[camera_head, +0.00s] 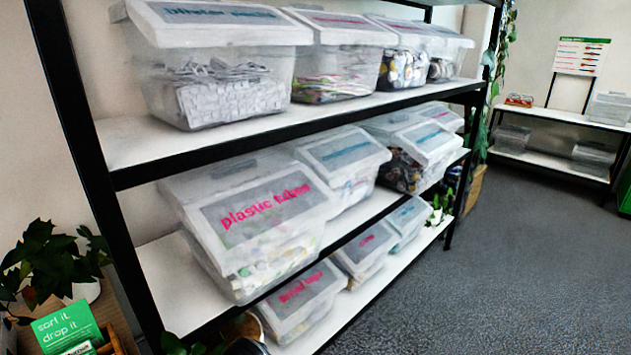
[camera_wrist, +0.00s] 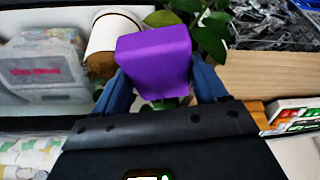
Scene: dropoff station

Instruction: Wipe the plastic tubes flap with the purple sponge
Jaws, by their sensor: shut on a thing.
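The plastic tubes flap (camera_head: 258,205) is the sloped front lid of a clear bin on the middle shelf in the head view, with pink lettering on a grey label. The flap looks closed, and pale contents show through the bin below it. The purple sponge (camera_wrist: 155,60) is in the wrist view, held between the two blue fingers of my gripper (camera_wrist: 160,85). My gripper is shut on the sponge. Neither my gripper nor the sponge shows in the head view, so their distance from the flap cannot be told there.
Black-framed shelving (camera_head: 85,165) holds several clear lidded bins on three levels. In the wrist view, a white pot (camera_wrist: 112,38) and green leaves (camera_wrist: 208,30) are close behind the sponge. A plant (camera_head: 50,265) and green sign (camera_head: 68,325) stand lower left. Grey floor at right is clear.

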